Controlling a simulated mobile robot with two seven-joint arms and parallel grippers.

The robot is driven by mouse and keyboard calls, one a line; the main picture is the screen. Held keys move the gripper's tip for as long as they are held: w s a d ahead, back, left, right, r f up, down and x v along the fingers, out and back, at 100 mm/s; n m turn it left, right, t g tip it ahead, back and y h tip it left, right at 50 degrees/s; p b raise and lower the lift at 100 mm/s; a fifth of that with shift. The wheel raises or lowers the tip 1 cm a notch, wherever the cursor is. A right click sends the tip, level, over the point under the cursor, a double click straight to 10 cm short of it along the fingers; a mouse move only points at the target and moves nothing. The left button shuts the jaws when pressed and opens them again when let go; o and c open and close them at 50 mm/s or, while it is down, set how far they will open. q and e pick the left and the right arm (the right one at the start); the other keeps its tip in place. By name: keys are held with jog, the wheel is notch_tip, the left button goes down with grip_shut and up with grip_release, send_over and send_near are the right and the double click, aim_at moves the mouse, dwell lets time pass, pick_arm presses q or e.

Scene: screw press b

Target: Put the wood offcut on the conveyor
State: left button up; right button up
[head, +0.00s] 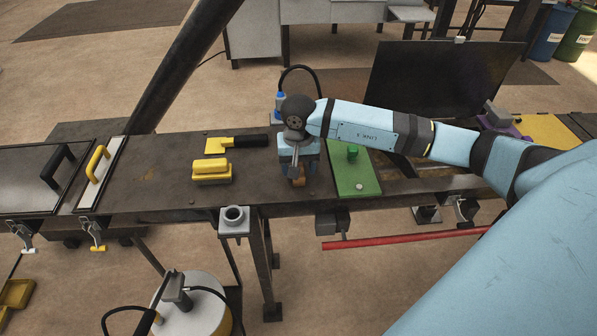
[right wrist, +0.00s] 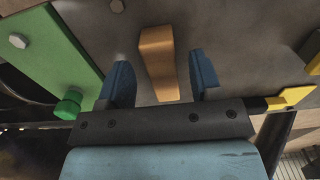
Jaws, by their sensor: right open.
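The wood offcut (right wrist: 158,62) is a small light-brown block on the dark bench top (head: 150,180). In the right wrist view it stands between the two blue fingers of my right gripper (right wrist: 162,80), with a gap on each side. In the head view my right gripper (head: 298,163) points down at the bench's front part, and hides most of the offcut. The right gripper is open and holds nothing. My left gripper is not in view. I cannot tell for certain which surface is the conveyor.
A green plate (head: 356,180) with a green knob is close on the right. A red bar (head: 400,239) sticks out below the bench front.

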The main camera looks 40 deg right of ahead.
notch_tip(320, 180, up, 9)
jog(key=s+a+f+m+t+y, duration=0.1)
jog(key=s+a+m+y, duration=0.3)
jog(key=a+m+y, duration=0.7)
jog(key=s+a+f+m+t+y, duration=0.1)
jog(key=s+a+m+y, duration=0.6)
jog(key=a, duration=0.7)
jog(key=w+d+f+m+t+h, duration=0.1)
jog(key=d+f+m+t+h, duration=0.25)
jog(key=m, duration=0.75)
jog(key=d+f+m+t+h, duration=0.1)
jog(key=f+m+t+h, duration=0.25)
jog(key=m+t, duration=0.45)
jog(key=w+d+f+m+t+h, duration=0.1)
jog(key=d+f+m+t+h, duration=0.2)
jog(key=m, duration=1)
jog(key=s+d+f+m+g+h, duration=0.1)
jog(key=s+f+m+g+h, duration=0.3)
jog(key=s+f+m, duration=0.8)
notch_tip(320, 180, down, 3)
jog(key=shift+d+r+m+g+h+b, duration=0.2)
jog(key=shift+d+m+g+h+b, duration=0.25)
jog(key=shift+g, duration=0.4)
jog(key=shift+a, duration=0.1)
